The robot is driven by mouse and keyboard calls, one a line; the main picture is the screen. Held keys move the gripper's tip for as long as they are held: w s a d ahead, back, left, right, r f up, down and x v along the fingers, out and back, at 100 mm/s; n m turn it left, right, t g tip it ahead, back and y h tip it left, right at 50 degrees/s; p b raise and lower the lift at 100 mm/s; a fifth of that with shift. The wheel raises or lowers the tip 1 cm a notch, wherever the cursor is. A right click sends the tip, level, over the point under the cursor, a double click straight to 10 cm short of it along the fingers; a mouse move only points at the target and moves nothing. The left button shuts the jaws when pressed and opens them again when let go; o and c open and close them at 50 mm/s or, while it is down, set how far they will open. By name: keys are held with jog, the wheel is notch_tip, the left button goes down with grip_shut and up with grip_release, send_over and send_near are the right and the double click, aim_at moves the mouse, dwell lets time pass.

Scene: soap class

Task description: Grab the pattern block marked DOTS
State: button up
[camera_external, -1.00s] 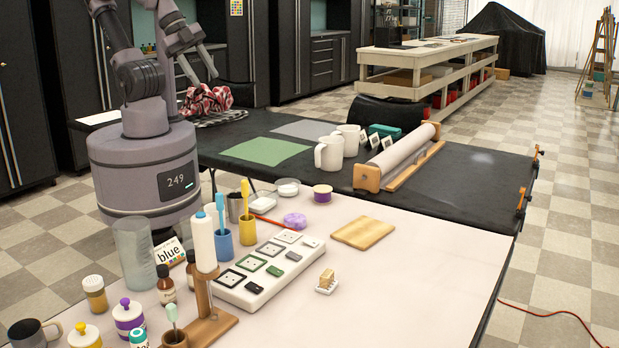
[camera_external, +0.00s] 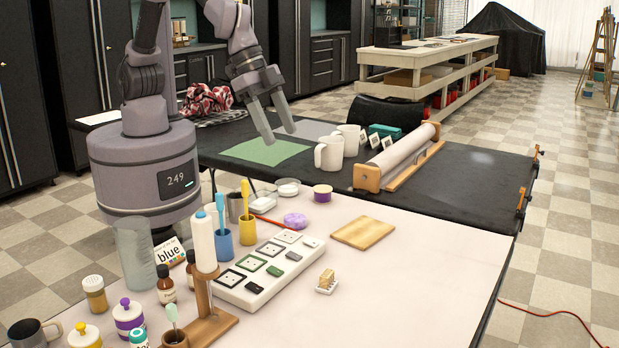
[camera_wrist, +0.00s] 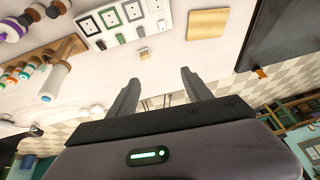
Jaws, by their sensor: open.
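My gripper (camera_external: 279,134) is open and empty, raised above the black table near the green mat; its two fingers also show in the wrist view (camera_wrist: 156,84). A white tray (camera_external: 237,297) on the pale table holds several square patterned plates and small dark, green and white blocks. It also shows at the top of the wrist view (camera_wrist: 152,33). Small white pieces with dark square patterns (camera_external: 374,141) stand on the black table beside the white mugs. No DOTS marking is legible in either view, so I cannot tell which piece bears it.
A roller on a wooden stand (camera_external: 404,157), white mugs (camera_external: 329,154), cups, bottles and a tall white cylinder (camera_external: 202,243) stand around. The pale table's front right is clear.

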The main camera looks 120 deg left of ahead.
aim_at(327, 281)
jog(key=shift+n, duration=0.7)
jog(key=d+b+x, duration=0.2)
jog(key=x, duration=0.8)
jog(key=w+d+b+x, duration=0.1)
jog(key=d+b+x, duration=0.1)
jog(key=x, duration=0.8)
jog(key=d+b+x, duration=0.2)
jog(key=x, duration=0.9)
jog(key=shift+w+d+b, duration=0.2)
jog(key=shift+d+b, duration=0.1)
jog(key=shift+d, duration=0.1)
jog(key=shift+c, duration=0.2)
grip_shut()
